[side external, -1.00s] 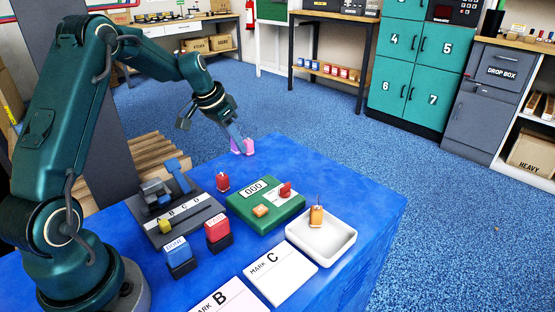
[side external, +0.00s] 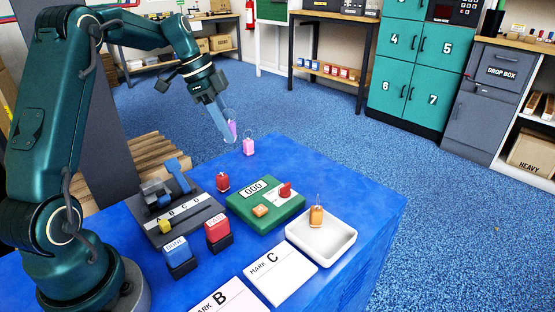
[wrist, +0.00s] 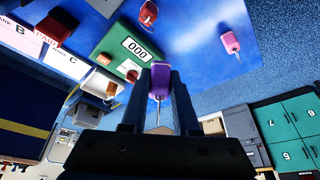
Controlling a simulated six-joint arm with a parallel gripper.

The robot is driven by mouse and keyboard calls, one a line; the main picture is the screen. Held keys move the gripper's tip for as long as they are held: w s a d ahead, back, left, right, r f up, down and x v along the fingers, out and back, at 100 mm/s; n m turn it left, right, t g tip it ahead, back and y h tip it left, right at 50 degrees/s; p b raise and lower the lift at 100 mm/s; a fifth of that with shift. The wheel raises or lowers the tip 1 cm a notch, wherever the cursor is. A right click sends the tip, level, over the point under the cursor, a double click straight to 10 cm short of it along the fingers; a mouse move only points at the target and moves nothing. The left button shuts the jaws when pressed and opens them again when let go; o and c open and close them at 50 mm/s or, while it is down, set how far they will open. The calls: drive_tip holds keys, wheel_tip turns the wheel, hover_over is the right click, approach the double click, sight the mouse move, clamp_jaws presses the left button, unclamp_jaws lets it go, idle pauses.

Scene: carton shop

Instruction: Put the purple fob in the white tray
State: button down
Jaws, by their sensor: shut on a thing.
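My gripper (side external: 231,135) is shut on the purple fob (wrist: 160,80), which also shows in the side view (side external: 232,127). It holds the fob in the air above the far edge of the blue table. The fob is partly hidden by the fingers in the side view. The white tray (side external: 338,252) is at the table's near right, away from my gripper, with an orange fob (side external: 316,217) in it. In the wrist view the tray is partly hidden at the left.
A red fob (side external: 222,182), a green counter device (side external: 264,206), a grey lettered block (side external: 185,215) and two stamps, blue (side external: 177,250) and red (side external: 217,230), stand nearer. White cards lie at the front.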

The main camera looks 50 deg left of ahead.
drive_tip(key=w+d+m+g+h, duration=0.1)
drive_tip(key=w+d+m+g, duration=0.15)
drive_tip(key=d+m, duration=1)
drive_tip(key=n, duration=0.4)
approach(340, 245)
drive_tip(key=shift+w+d+f+g, duration=0.1)
drive_tip(key=shift+d+f+g, duration=0.15)
drive_tip(key=shift+d+f, duration=0.45)
drive_tip(key=shift+d+f+h, duration=0.1)
drive_tip(key=shift+d+h, duration=0.2)
drive_tip(key=shift+f, duration=2.05)
drive_tip(key=c, duration=1.1)
unclamp_jaws()
drive_tip(key=shift+f, duration=0.15)
drive_tip(key=shift+o, duration=0.8)
